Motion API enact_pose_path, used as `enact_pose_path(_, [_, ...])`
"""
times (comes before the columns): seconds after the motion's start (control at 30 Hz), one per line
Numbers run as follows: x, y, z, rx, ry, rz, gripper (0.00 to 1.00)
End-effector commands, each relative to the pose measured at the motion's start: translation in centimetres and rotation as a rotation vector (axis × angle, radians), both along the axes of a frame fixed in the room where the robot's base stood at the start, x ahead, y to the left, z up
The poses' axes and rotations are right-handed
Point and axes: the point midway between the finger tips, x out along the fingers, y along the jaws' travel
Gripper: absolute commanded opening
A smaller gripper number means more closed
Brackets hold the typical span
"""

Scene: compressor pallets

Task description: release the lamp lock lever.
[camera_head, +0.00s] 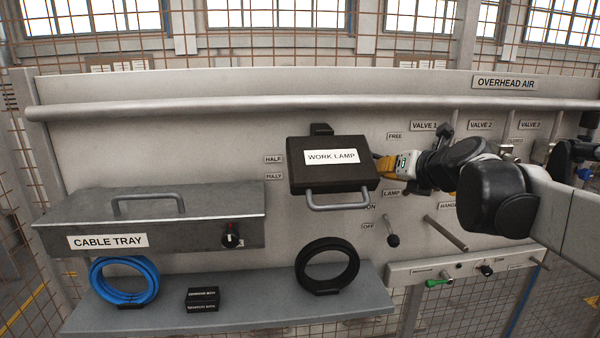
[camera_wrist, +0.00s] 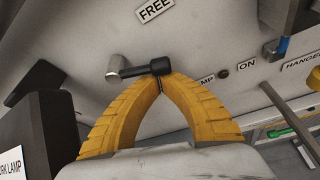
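The dark work lamp (camera_head: 325,178), with a grey handle along its bottom, is on the wall panel. Its edge also shows at the left of the wrist view (camera_wrist: 22,150). The lock lever (camera_wrist: 138,69), with a grey block end and a black rounded end, is on the panel below the FREE label (camera_wrist: 155,11). In the head view I cannot make the lever out behind my gripper (camera_head: 380,166), just right of the lamp. In the wrist view my gripper's yellow fingers (camera_wrist: 160,82) meet at the tips, right at the lever's black end. I cannot tell if they touch it.
A cable tray box (camera_head: 190,215) is at left. A shelf (camera_head: 250,305) below holds a blue coil (camera_head: 124,281) and a black coil (camera_head: 327,266). A rod (camera_head: 446,233) and an ON/OFF switch lever (camera_head: 392,238) stick out below my arm. Valves are at right.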

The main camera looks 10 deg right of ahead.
Motion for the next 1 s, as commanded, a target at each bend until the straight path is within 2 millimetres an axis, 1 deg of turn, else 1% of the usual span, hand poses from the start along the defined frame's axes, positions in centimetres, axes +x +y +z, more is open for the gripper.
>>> enact_pose_path(0.1, [0.0,-0.9,0.5,0.001,-0.001,-0.002,0.00])
enact_pose_path(0.3, [0.0,-1.5,1.1,0.003,-0.001,-0.001,0.00])
enact_pose_path(0.6, [0.0,-1.7,1.6,0.004,-0.002,-0.001,0.00])
enact_pose_path(1.0, [0.0,-1.8,1.8,0.005,-0.004,-0.004,0.00])
